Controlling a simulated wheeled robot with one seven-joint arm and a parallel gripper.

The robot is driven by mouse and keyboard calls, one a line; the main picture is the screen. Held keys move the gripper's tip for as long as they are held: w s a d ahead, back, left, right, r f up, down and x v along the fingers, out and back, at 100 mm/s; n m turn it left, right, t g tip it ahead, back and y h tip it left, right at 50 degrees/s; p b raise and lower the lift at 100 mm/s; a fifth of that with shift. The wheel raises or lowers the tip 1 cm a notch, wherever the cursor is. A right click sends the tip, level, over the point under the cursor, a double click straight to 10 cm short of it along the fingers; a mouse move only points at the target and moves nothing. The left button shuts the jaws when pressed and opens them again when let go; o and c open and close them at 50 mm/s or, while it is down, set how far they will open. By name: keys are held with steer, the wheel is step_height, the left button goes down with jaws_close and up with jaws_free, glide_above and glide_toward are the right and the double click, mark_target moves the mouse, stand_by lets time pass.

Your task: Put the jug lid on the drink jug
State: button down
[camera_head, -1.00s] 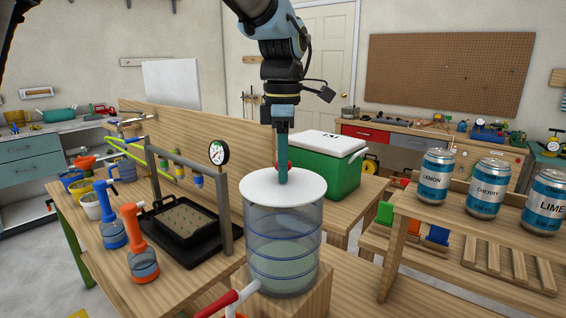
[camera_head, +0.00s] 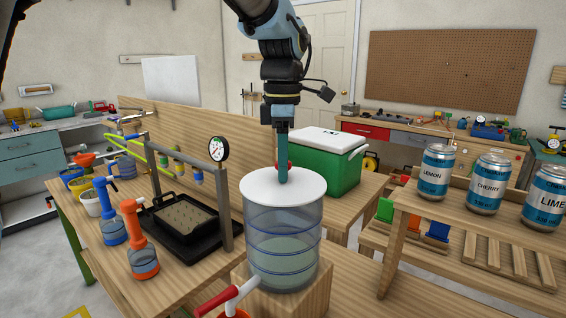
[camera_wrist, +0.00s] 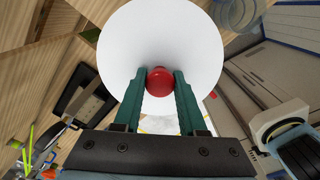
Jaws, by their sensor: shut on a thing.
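The jug lid (camera_head: 262,188) is a white disc with a red knob (camera_wrist: 160,80). It fills the upper middle of the wrist view (camera_wrist: 160,30). The drink jug (camera_head: 283,250) is a clear cylinder with blue bands and pale liquid, upright on a wooden block. My gripper (camera_head: 283,176) points down over the jug, and its green fingers (camera_wrist: 160,84) are shut on the knob from both sides. The lid lies level across the jug's top and looks centred. It hides the rim, so I cannot tell whether it touches.
A red-handled tap (camera_head: 230,297) sticks out at the jug's lower left. A gauge frame with a black tray (camera_head: 180,228) and orange and blue bottles stand left. A green cooler (camera_head: 325,170) is behind. Several cans (camera_head: 488,183) stand on a wooden shelf at right.

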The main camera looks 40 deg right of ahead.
steer(key=shift+f, duration=0.3)
steer(key=shift+c, duration=1.9)
jaws_free()
steer(key=shift+r, duration=0.1)
step_height(320, 180, up, 11)
steer(key=shift+f+b, duration=0.15)
steer(key=shift+b, duration=1)
steer(key=w+a+f+m, duration=0.3)
steer(key=w+a+f, duration=0.4)
steer(key=a, duration=0.3)
steer(key=w+a+f+m, duration=0.2)
steer(key=w+a+f, duration=0.55)
steer(key=a, duration=0.25)
steer(key=s+a+f+m, duration=0.1)
steer(key=a+f+m, duration=0.1)
steer(key=a, duration=0.5)
steer(key=s+a+f+m+t, duration=0.1)
steer(key=s+a+f+m, duration=0.1)
steer(key=a+f, duration=0.3)
steer(key=s+a+f+m, duration=0.2)
steer(key=a+f, duration=0.2)
steer(key=a, duration=0.5)
steer(key=shift+s+f+t, duration=0.2)
steer(key=shift+f+t, duration=0.05)
steer(key=shift+t, duration=0.05)
